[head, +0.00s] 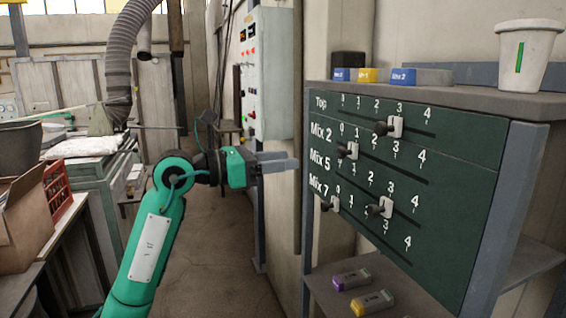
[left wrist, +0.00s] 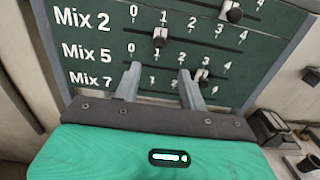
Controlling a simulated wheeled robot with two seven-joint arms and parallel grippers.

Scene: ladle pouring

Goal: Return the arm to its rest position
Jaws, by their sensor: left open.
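My left gripper (head: 296,163) is at the end of my green arm, just left of the dark green slider panel (head: 450,150) in the head view. Its two grey fingers are apart and empty; they also show in the left wrist view (left wrist: 160,75), in front of the lower panel rows. I see no finger on a knob. The Top knob (head: 395,127) is near 3, the Mix 2 knob (head: 350,151) near 1, the Mix 5 knob (head: 385,207) near 3, and the Mix 7 knob (head: 332,203) near 0. My right gripper is not in view.
A white cup (head: 526,55) with a green stripe and several small blocks stand on the panel's top shelf. Two small blocks (head: 352,280) lie on the lower shelf. A red crate (head: 62,193) and cardboard box (head: 25,215) are at left. The floor aisle (head: 222,240) is clear.

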